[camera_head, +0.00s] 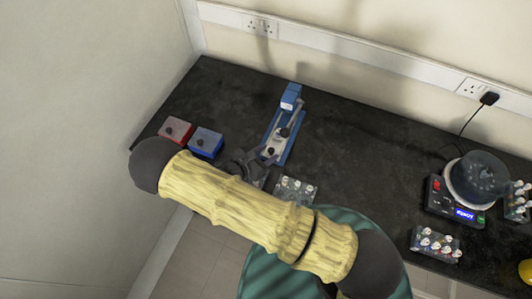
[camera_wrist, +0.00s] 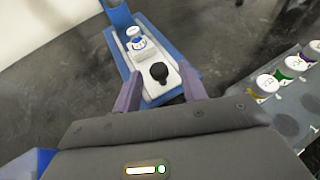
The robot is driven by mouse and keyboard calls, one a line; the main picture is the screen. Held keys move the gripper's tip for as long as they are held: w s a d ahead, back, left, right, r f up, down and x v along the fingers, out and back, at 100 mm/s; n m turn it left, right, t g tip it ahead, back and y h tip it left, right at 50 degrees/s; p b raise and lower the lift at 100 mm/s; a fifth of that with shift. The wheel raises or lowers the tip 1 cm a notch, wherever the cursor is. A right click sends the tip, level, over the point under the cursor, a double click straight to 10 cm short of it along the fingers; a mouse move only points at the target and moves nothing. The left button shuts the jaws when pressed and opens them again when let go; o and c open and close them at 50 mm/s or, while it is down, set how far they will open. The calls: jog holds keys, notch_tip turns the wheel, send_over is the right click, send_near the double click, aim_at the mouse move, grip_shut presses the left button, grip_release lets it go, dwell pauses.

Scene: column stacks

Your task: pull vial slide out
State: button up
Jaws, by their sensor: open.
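The vial slide (camera_wrist: 150,59) is a pale strip lying in a blue-framed stand (camera_wrist: 116,18). A black knob (camera_wrist: 158,73) stands at its near end, and a white-capped vial with a blue ring (camera_wrist: 138,42) sits behind the knob. In the head view the blue stand (camera_head: 291,97) is on the dark bench, with the slide (camera_head: 271,149) at its near end. My gripper (camera_wrist: 161,77) is open, with one finger on either side of the knob; I see gaps between the fingers and the knob. In the head view my gripper (camera_head: 250,165) is partly hidden by my arm.
A clear vial rack (camera_head: 295,190) stands close to the right of my gripper. A red box (camera_head: 175,129) and a blue box (camera_head: 206,142) are to the left. A round device with a display (camera_head: 465,191) and another rack (camera_head: 436,243) are at the right. The middle bench is clear.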

jog(key=b+v, duration=0.3)
jog(key=v, duration=1.4)
jog(key=shift+b, duration=0.35)
jog(key=shift+s, duration=0.1)
jog(key=w+d+r+m+g+y, duration=0.1)
jog(key=d+r+m+g+y, duration=0.1)
jog(key=d+r+m, duration=0.3)
jog(key=w+d+r+m+g+y, duration=0.1)
jog(key=d+r+m+g+y, duration=0.2)
jog(key=d+m, duration=1)
jog(key=w+d+r+m+g+y, duration=0.1)
jog(key=d+r+m+g+y, duration=0.1)
jog(key=d+r+m, duration=0.7)
jog(key=d+m+y, duration=0.1)
jog(key=d, duration=0.2)
jog(key=shift+w+g+y, duration=0.3)
jog(key=shift+w, duration=0.1)
